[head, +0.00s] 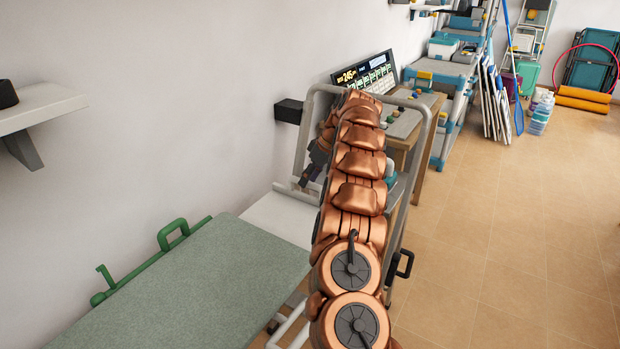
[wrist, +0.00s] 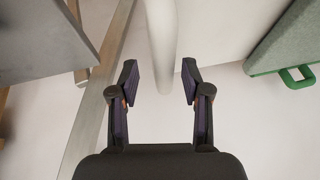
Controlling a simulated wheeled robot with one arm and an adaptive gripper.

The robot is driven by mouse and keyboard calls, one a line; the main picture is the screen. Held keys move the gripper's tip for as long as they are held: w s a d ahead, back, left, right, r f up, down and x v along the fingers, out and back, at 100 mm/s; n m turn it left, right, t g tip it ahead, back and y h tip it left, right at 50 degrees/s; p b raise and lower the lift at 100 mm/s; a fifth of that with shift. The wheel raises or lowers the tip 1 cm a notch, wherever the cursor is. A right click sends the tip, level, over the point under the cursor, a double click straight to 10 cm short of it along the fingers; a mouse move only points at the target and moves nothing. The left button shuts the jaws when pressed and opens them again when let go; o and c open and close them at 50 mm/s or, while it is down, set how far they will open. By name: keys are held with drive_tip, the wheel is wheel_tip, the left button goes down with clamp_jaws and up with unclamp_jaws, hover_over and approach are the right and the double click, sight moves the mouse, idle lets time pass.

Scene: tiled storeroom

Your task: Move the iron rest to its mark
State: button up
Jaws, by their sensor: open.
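I cannot tell for certain which part is the iron rest, and I make out no mark. A grey-green padded board (head: 200,285) with a green rail and handle (head: 173,234) lies at the lower left in the head view. A pale flat panel (head: 275,216) adjoins its far end. My gripper (head: 314,168), partly hidden by my copper arm, is near the left side of a grey tube frame (head: 301,135). In the wrist view my gripper (wrist: 162,80) is open and empty. A pale rounded bar (wrist: 162,40) shows between and beyond its fingertips; contact is not visible.
The green handle (wrist: 297,78) is at the right in the wrist view, a metal bar (wrist: 100,110) at the left. A wooden table (head: 425,130) with a display panel (head: 366,75) stands beyond the frame. A wall shelf (head: 40,108) is at left.

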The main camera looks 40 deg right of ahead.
drive_tip(key=v, duration=0.7)
drive_tip(key=shift+r, duration=0.2)
idle(0.4)
drive_tip(key=shift+d, duration=0.1)
idle(0.6)
